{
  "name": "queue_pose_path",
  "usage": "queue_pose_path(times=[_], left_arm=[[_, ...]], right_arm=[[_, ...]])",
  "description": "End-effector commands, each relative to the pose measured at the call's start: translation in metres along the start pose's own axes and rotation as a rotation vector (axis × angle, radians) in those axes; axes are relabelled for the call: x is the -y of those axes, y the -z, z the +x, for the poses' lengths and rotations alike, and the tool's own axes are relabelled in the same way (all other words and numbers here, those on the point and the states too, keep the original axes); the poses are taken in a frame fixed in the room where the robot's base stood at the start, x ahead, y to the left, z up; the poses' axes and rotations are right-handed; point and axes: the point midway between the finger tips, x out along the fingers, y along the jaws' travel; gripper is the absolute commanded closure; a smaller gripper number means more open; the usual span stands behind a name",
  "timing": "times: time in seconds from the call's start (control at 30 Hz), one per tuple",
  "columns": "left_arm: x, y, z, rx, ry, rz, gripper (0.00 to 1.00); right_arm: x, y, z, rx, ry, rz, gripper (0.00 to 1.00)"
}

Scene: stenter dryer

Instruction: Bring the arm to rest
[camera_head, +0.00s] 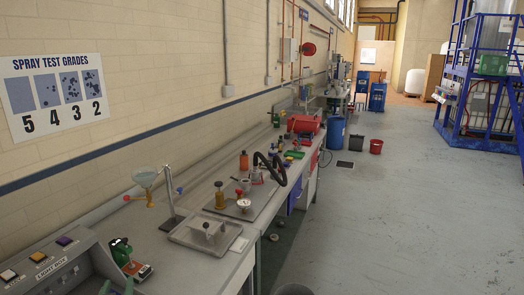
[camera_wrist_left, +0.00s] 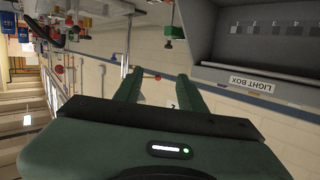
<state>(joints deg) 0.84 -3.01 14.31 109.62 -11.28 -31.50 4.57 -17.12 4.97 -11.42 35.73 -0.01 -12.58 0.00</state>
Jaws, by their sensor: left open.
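My left gripper (camera_head: 116,289) shows only as green fingertips at the bottom left edge of the head view, in front of the light box. In the left wrist view its two green fingers (camera_wrist_left: 160,80) are spread apart with nothing between them. The rest of the left arm is out of the head view. My right gripper shows in neither view.
The light box (camera_head: 50,268) is close to the left gripper, and shows in the wrist view (camera_wrist_left: 250,85). A green device (camera_head: 120,252) with a red part stands beside it. A metal tray (camera_head: 206,235) lies farther along the bench.

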Motion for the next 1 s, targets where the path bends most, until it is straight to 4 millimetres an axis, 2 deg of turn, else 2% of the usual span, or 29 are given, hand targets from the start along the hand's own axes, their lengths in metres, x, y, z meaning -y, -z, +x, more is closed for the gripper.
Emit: queue_pose_path(times=[0.13,0.27,0.37,0.5,0.7,1.0], left_arm=[[-0.011,-0.036,-0.029,0.132,-0.043,0.043,0.60],[-0.023,-0.072,-0.064,0.275,-0.091,0.088,0.60],[-0.034,-0.103,-0.103,0.408,-0.141,0.130,0.60],[-0.046,-0.143,-0.165,0.600,-0.218,0.191,0.60],[-0.053,-0.176,-0.235,0.795,-0.300,0.255,0.60],[-0.054,-0.199,-0.319,1.005,-0.397,0.331,0.60]], right_arm=[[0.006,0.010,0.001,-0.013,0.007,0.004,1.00],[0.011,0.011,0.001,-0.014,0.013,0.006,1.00],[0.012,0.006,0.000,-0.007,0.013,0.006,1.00],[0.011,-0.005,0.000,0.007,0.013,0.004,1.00],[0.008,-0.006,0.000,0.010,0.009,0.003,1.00],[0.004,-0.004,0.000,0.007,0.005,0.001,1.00]])
